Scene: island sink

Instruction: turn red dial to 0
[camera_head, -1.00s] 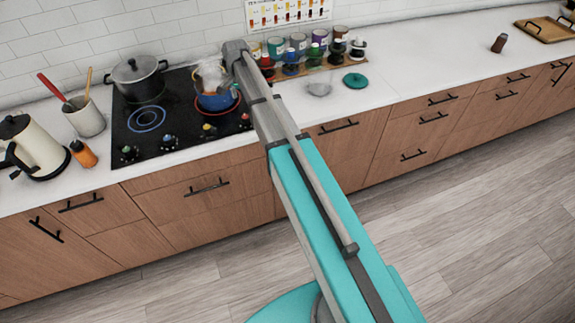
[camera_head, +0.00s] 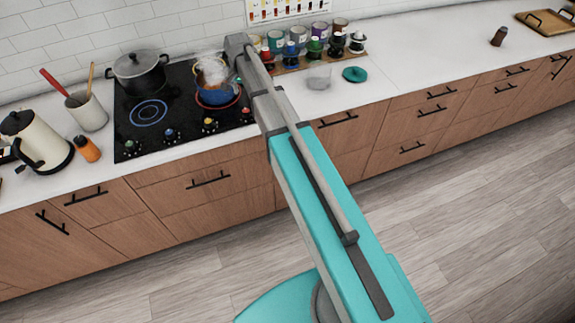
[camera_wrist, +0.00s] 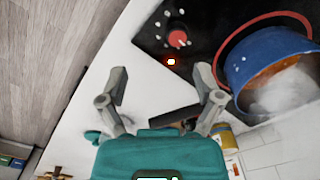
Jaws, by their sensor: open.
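In the head view the red dial (camera_head: 246,113) is at the cooktop's front right corner, close to my arm. My gripper (camera_wrist: 160,74) is open and empty, its two fingers spread below the dial in the wrist view, not touching it. In the head view my gripper's fingers are hidden by the arm. The number the dial points to is too small to read.
A steaming blue pot (camera_wrist: 275,65) stands on a red-ringed burner near the dial; it also shows in the head view (camera_head: 217,99). A grey pot (camera_head: 138,72) is at the back left. Paint jars (camera_head: 298,40) line the counter right of the cooktop.

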